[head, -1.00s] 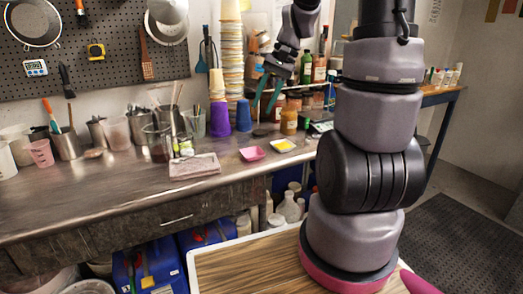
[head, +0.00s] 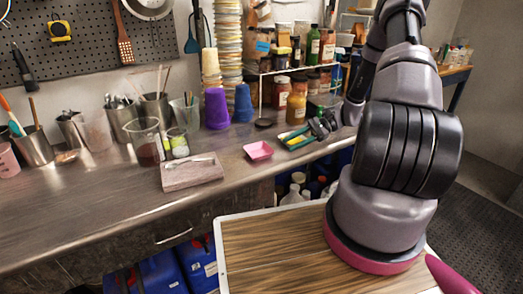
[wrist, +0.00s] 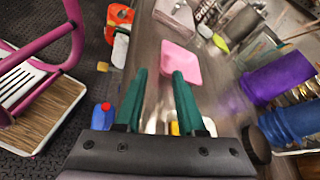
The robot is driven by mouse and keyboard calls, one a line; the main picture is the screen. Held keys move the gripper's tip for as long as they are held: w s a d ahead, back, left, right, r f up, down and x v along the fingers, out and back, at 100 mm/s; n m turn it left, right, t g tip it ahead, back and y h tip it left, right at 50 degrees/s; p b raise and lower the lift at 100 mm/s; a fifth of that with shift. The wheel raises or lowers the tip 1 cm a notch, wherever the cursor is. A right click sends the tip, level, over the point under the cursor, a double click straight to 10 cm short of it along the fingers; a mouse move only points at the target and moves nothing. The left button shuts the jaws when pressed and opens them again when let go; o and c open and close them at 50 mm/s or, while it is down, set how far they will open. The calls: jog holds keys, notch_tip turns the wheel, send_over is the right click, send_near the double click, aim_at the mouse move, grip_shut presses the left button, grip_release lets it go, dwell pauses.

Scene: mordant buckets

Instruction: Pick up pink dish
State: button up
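The pink dish (head: 258,151) is a small, square, shallow dish on the metal counter (head: 115,206), near its front edge. In the wrist view the pink dish (wrist: 181,63) lies ahead of the fingertips, a little to the right of the gap. My gripper (head: 293,138) has green fingers and hovers over the yellow dish (head: 298,141), to the right of the pink dish. In the wrist view my gripper (wrist: 158,72) is open, with nothing between its fingers. The yellow dish is partly hidden by the fingers.
A grey slab (head: 192,172) lies left of the pink dish. Purple (head: 216,108) and blue (head: 243,103) cups stand behind it. A black lid (head: 265,122) and jars (head: 297,105) stand at the back right. The counter around the pink dish is clear.

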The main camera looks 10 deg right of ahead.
aim_at(267, 161)
jog(key=x, duration=0.5)
jog(key=shift+a, duration=0.1)
jog(key=x, duration=0.5)
jog(key=shift+a+r, duration=0.2)
jog(key=shift+c, duration=0.2)
grip_shut()
